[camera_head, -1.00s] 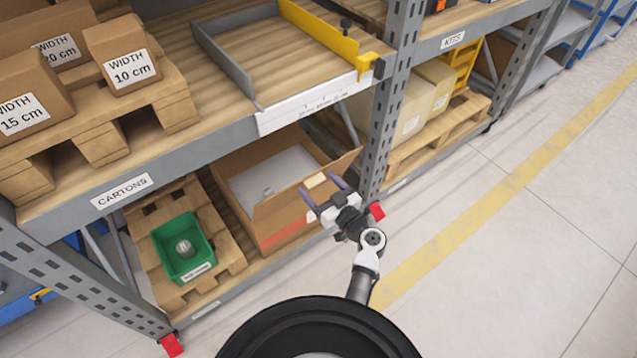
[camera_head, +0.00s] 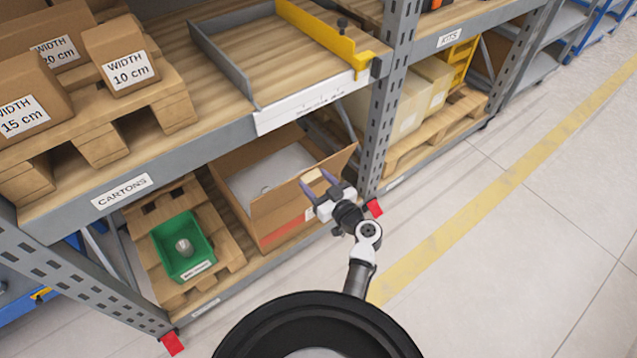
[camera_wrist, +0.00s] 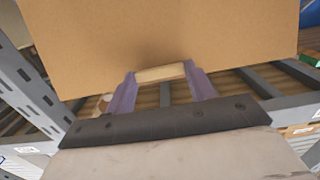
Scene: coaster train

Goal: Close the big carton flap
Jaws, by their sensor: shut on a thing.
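The big carton (camera_head: 284,232) is a brown cardboard box on the lower shelf, open at the top, with a red stripe on its front. Its big flap (camera_head: 338,163) stands up and leans outward along the front edge. A pale tab (camera_head: 313,176) sits on the flap's outer side. My gripper (camera_head: 317,181) is in front of the flap, its purple fingers on either side of the tab, shut on it. In the wrist view, the fingers flank the pale tab (camera_wrist: 160,73) at its two ends, with the brown flap (camera_wrist: 160,30) filling the upper middle.
A grey-white surface shows inside the carton. A green bin (camera_head: 182,250) stands on a pallet to its left. A grey shelf post (camera_head: 385,120) rises just right of the carton, and the shelf above overhangs it. The floor (camera_head: 490,260) to the right is clear.

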